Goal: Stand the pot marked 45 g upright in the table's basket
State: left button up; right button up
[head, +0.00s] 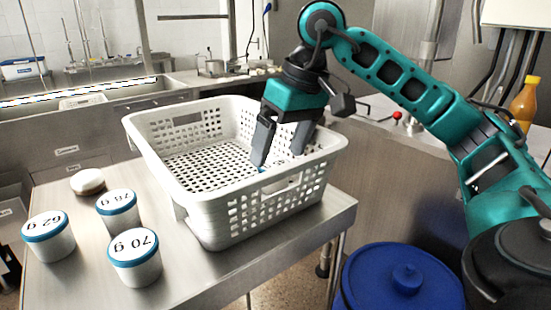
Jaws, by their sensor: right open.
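The white perforated basket (262,208) stands on the metal table. My right gripper (279,160) reaches down into it from above, with its two fingers apart and their tips low behind the near wall. A small blue patch (262,168) shows beside the left fingertip inside the basket; the near wall hides most of it, and I cannot tell if it is a pot. No label reading 45 g is visible. My left gripper is out of view.
Several white, blue-rimmed pots stand left of the basket: one marked 70 g (136,262), one apparently 62 g (48,240), and one apparently 78 g (118,215). A pale round object (88,182) lies behind them. A blue lidded barrel (400,284) stands right of the table.

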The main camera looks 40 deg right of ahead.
jog(key=p+v, duration=0.1)
jog(key=v, duration=0.6)
jog(key=shift+r+p, duration=0.35)
jog(key=shift+s, duration=0.1)
